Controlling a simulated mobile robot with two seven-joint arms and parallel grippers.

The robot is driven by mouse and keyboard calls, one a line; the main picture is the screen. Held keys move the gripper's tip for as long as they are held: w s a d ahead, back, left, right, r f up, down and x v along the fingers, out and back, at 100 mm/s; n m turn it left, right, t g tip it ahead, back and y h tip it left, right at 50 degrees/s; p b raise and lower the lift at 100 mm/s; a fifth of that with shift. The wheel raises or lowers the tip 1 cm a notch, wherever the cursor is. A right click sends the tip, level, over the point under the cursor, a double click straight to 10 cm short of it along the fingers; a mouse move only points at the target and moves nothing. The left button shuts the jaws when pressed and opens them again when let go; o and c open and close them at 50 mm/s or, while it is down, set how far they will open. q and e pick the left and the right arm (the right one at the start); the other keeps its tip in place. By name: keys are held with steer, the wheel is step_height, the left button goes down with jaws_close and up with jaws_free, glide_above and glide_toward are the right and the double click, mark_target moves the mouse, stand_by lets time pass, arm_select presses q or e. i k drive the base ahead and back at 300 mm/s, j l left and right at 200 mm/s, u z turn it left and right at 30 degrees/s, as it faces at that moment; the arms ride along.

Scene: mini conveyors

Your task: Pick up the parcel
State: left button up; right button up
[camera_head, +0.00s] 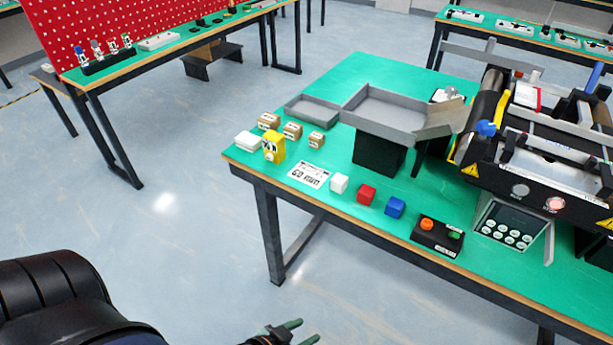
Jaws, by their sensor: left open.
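Three small brown cardboard parcels stand in a group near the left end of the green table: one at the back left (268,121), one in the middle (292,131) and one at the right (316,140). They carry labels too small to read. My left gripper (303,333) is at the bottom edge of the view, partly cut off. Its green fingers are open and empty, over the floor in front of the table and well apart from the parcels. My right gripper is not in view.
A yellow figure (274,148) and white stack (247,140) stand beside the parcels. White (339,183), red (366,194) and blue (395,207) cubes line the front edge. Grey trays (312,111) lie behind; a conveyor (530,160) stands right. A button box (437,235) is in front.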

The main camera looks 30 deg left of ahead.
mark_target(268, 121)
steer(key=k+j+u, duration=0.1)
steer(key=u, duration=0.4)
steer(key=k+j+u, duration=0.1)
steer(key=u, duration=0.4)
steer(key=j, duration=0.1)
